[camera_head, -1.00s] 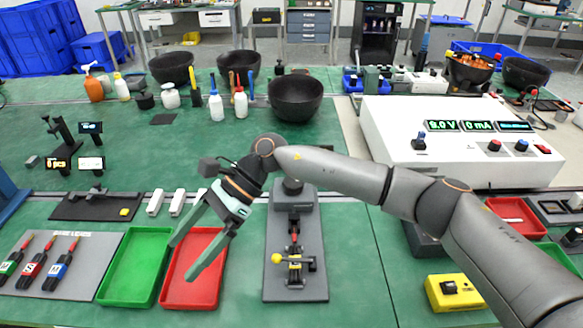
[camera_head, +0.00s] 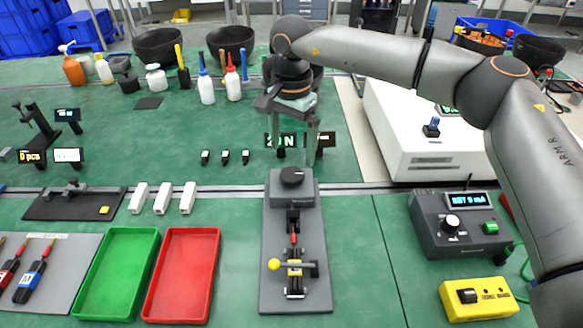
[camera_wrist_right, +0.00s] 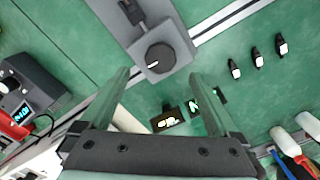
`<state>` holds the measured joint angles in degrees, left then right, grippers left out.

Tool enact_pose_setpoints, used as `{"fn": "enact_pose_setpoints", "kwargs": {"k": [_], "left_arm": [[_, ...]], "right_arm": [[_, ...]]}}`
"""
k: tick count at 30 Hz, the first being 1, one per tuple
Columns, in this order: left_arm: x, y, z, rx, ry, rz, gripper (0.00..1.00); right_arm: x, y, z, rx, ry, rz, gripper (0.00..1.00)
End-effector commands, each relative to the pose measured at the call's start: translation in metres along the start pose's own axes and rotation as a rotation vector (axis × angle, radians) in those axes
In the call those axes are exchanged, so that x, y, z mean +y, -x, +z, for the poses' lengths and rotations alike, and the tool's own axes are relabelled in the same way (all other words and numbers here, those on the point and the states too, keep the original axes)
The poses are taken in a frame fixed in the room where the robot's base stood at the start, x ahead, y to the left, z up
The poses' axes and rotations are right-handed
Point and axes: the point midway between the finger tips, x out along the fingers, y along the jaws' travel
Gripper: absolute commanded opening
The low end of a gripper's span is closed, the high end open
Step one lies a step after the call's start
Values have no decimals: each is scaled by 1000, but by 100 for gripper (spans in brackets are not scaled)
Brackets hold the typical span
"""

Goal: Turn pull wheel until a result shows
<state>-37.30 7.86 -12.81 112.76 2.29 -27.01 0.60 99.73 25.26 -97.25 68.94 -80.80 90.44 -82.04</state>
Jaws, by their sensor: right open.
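The pull wheel, a black round knob (camera_head: 292,177) with a white mark, sits on the raised far end of a long grey pull fixture (camera_head: 318,240). My right gripper (camera_head: 295,146) is open and empty, fingers pointing down, above and slightly behind the wheel. In the right wrist view the wheel (camera_wrist_right: 158,58) lies just beyond and between the open fingertips (camera_wrist_right: 160,75), apart from them. A small display reading about "20 N" (camera_head: 271,140) stands behind the fixture, partly hidden by the fingers. A second small display (camera_head: 326,140) stands beside it. My left gripper is out of view.
A green tray (camera_head: 153,240) and a red tray (camera_head: 213,240) lie left of the fixture. A yellow lever knob (camera_head: 274,264) sticks out from the fixture's near part. A dark control box (camera_head: 430,230) and a yellow box (camera_head: 480,313) stand right. Several bottles and bowls stand behind.

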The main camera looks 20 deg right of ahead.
Motion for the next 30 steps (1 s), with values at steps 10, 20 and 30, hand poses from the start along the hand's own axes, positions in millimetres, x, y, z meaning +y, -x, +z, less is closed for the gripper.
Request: {"fn": "enact_pose_setpoints", "kwargs": {"k": [10,20,30], "left_arm": [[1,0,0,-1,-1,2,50],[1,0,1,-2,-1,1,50],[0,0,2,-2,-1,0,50]], "right_arm": [[0,-57,1,-2,1,0,96],[0,-66,1,-2,0,-2,96],[-1,-66,1,-2,1,-2,68]]}}
